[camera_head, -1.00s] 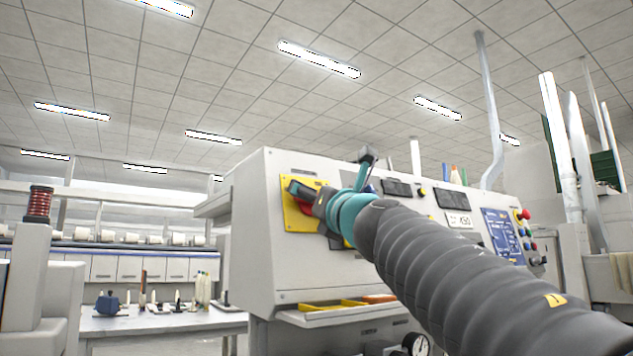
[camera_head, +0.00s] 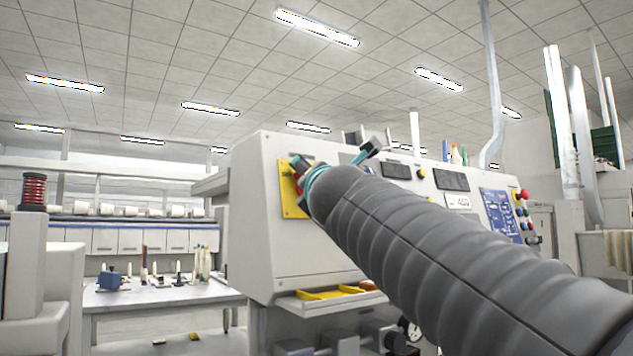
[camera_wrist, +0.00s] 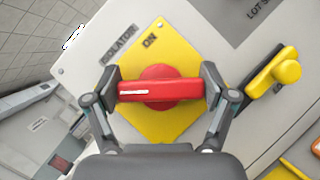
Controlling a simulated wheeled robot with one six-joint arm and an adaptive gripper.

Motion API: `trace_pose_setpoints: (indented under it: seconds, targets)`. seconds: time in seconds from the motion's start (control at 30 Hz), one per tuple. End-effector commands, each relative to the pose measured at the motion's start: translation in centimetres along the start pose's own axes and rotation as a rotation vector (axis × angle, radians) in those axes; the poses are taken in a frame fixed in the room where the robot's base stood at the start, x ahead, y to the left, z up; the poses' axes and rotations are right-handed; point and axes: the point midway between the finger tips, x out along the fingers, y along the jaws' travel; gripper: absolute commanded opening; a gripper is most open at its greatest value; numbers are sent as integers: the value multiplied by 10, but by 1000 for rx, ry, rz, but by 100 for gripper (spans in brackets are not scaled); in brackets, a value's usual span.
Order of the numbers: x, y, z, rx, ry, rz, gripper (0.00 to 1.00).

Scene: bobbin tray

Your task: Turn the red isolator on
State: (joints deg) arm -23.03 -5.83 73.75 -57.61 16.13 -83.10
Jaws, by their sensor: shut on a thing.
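The red isolator handle (camera_wrist: 185,90) is a bar on a round red boss at the middle of a yellow plate (camera_wrist: 178,124) in the wrist view. The plate reads ISOLATOR beside it and ON near its top corner. The bar lies level across the picture, diagonal to the plate, with a white line at its left end. My gripper (camera_wrist: 162,82) is shut on the bar, one finger at each end. In the head view, the plate (camera_head: 287,200) sits at the left of the cabinet front, and my gripper (camera_head: 306,180) is largely hidden by my arm.
The white cabinet (camera_head: 268,258) carries a yellow lever (camera_wrist: 272,72) right of the plate in the wrist view. Below it is a shelf with a yellow tray (camera_head: 330,293). Coloured buttons (camera_head: 522,211) are at the right. A bench (camera_head: 160,303) stands at left.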

Motion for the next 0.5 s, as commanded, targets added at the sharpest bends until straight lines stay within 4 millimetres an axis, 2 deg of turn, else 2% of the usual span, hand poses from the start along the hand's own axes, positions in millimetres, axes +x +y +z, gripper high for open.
trace_pose_setpoints:
  seconds: [0.5]
  targets:
    - [0,-2,-1,387,0,-285,48]
